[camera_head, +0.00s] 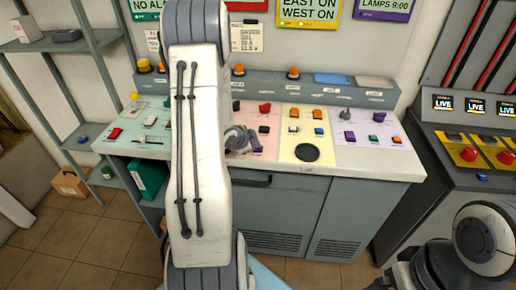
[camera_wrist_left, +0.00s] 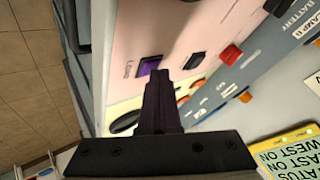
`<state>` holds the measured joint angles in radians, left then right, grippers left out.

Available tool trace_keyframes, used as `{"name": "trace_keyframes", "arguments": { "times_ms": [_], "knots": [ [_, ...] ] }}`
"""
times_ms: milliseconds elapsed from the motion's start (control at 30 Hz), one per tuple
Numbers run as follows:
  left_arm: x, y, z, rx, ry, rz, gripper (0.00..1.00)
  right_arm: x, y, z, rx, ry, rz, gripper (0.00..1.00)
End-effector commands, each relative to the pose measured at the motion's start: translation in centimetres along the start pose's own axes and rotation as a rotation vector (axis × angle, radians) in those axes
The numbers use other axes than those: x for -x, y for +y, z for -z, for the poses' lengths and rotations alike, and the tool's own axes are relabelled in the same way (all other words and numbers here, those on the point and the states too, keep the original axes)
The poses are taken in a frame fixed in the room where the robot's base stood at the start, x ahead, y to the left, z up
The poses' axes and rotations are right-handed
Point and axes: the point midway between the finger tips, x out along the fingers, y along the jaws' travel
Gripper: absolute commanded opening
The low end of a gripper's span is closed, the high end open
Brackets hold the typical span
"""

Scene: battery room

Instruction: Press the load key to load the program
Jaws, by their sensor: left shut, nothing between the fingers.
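The load key is a purple square key (camera_wrist_left: 149,65) on a pink panel, with a label reading "Load" beside it in the left wrist view. My left gripper (camera_wrist_left: 164,76) is shut and empty, its dark fingers pointing at the purple key and overlapping its edge in the picture. I cannot tell whether the tips touch it. In the head view my left gripper (camera_head: 243,140) is over the pink panel section (camera_head: 268,143), partly behind my own white arm link, and it largely hides the key. My right gripper is not in view; only part of my right arm shows at lower right.
A black key (camera_wrist_left: 195,61) and a red knob (camera_wrist_left: 231,54) lie near the load key. The console (camera_head: 322,190) carries yellow (camera_head: 294,150) and lilac (camera_head: 370,155) sections with other keys. A shelf (camera_head: 80,45) stands left; a grey console with red buttons (camera_head: 469,153) stands right.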

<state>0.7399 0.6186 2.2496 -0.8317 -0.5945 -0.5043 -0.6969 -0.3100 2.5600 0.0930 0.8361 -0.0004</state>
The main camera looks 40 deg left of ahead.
Motion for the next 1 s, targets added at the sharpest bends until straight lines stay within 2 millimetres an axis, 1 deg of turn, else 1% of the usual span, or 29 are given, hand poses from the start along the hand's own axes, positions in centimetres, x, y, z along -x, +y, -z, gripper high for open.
{"name": "trace_keyframes", "arguments": {
  "times_ms": [367, 700, 1000],
  "knots": [
    [0.0, 0.1, -0.1, 0.001, -0.002, -0.002, 0.0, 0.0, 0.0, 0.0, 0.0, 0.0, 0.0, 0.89],
    [1.2, -0.8, 0.8, 0.001, -0.002, -0.002, 0.0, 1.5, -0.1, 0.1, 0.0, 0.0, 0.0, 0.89],
    [1.1, -0.8, 0.8, 0.0, -0.001, -0.001, 0.0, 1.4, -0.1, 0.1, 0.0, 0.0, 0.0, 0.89]
  ]
}}
